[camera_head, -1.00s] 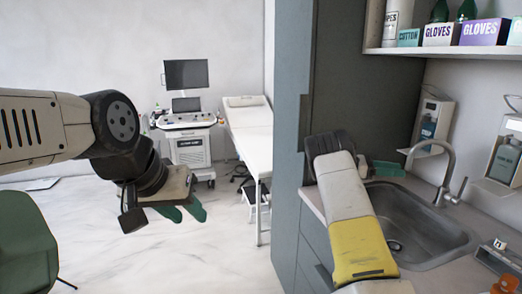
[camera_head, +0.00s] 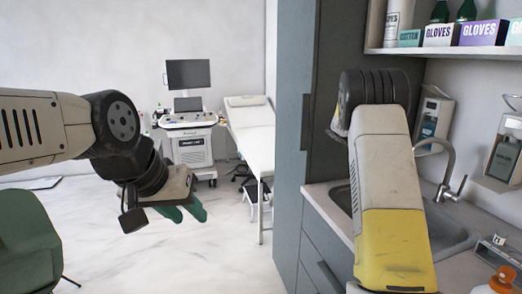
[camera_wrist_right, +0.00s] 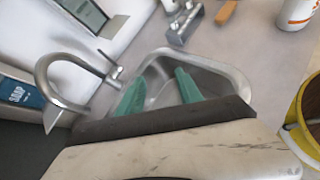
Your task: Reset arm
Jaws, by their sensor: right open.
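My left gripper (camera_head: 182,212) has green fingers and hangs at the left of the head view over the marble floor, with nothing seen in it. Its fingertips are small and partly hidden, so its opening is unclear. My right arm, white and yellow, rises in front of the sink in the head view and hides its own gripper there. In the right wrist view my right gripper (camera_wrist_right: 158,90) shows two green fingers spread apart and empty, above the metal sink (camera_wrist_right: 222,82).
The counter (camera_head: 318,197) holds the sink and a curved faucet (camera_head: 447,165). Shelf boxes, including a gloves box (camera_head: 440,36), are above. An ultrasound cart (camera_head: 190,120), an exam bed (camera_head: 250,125) and a green chair (camera_head: 25,240) stand on the floor.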

